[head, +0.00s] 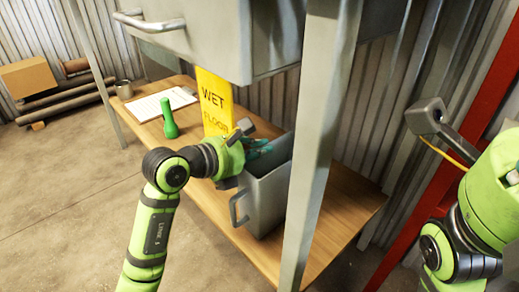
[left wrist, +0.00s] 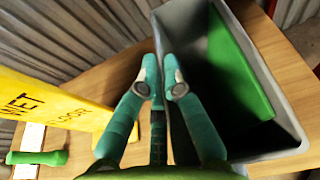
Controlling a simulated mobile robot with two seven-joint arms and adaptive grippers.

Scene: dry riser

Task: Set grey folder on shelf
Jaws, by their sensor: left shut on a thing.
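My left gripper (head: 258,148) reaches into the top of a grey bin (head: 262,200). Its teal fingers (left wrist: 163,80) are shut on a thin upright grey panel, taken as the grey folder, at the bin's left side. The panel shows almost edge-on and is hard to tell from the bin wall. A green folder (left wrist: 235,65) leans inside the bin against the opposite wall. The bin, with a handle on its front, stands on the low wooden shelf (head: 345,205).
A yellow wet floor sign (head: 214,100) stands just left of the bin. A green bottle-like item (head: 169,118), a clipboard (head: 160,103) and a mug (head: 124,89) are farther left. A grey metal cabinet (head: 220,40) overhangs the shelf; an upright post (head: 312,150) stands right of the bin.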

